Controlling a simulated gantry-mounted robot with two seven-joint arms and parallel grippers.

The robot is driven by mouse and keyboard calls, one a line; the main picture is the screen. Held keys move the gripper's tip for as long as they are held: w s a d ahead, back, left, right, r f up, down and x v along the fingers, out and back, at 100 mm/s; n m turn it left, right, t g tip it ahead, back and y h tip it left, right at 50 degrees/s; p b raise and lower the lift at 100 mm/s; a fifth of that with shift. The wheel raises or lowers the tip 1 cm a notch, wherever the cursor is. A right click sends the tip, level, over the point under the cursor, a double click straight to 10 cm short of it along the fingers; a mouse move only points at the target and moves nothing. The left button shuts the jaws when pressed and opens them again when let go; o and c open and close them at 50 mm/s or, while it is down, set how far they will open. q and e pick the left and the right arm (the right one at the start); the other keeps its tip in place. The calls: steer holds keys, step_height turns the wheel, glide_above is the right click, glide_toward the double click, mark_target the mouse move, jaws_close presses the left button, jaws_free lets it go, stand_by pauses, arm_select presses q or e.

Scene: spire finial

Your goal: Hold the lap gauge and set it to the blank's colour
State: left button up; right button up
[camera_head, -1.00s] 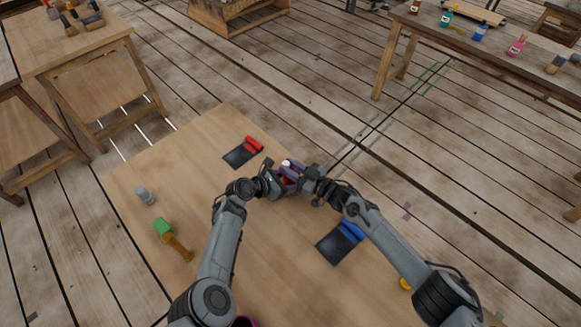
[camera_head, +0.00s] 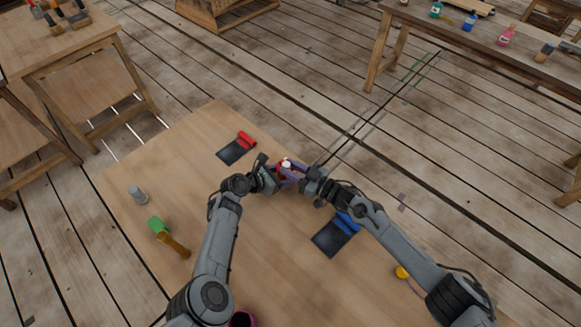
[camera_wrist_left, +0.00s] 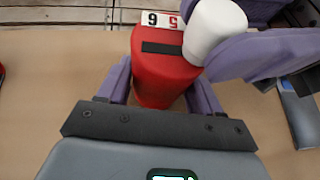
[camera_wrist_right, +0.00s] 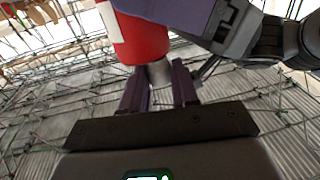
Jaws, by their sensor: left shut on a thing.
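The lap gauge has a red body (camera_wrist_left: 165,75) with a dark slot, a white strip reading 6 and 5, and a white knob (camera_wrist_left: 215,30). My left gripper (camera_head: 270,180) is shut around the red body, one purple finger on each side, above the table. My right gripper (camera_head: 311,184) meets it from the right. In the right wrist view its fingers (camera_wrist_right: 160,85) flank the knob, which looks greyish there (camera_wrist_right: 160,72); whether they press on it I cannot tell. I cannot tell which thing is the blank; dark slabs with a red end (camera_head: 246,140) and a blue end (camera_head: 348,221) lie on the table.
On the table's left are a grey cylinder (camera_head: 138,195) and a green-headed tool with a wooden handle (camera_head: 172,240). A magenta cup (camera_head: 242,319) is at the bottom edge, and a yellow item (camera_head: 402,272) lies right. Bottles stand on a bench (camera_head: 470,50) farther back.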

arm_select(q)
steer(key=shift+a, duration=0.15)
arm_select(e)
steer(key=o, duration=0.4)
steer(key=shift+r, duration=0.1)
step_height(320, 180, up, 10)
steer(key=shift+f, duration=0.15)
stand_by(0.4)
arm_select(q)
steer(key=o, duration=0.9)
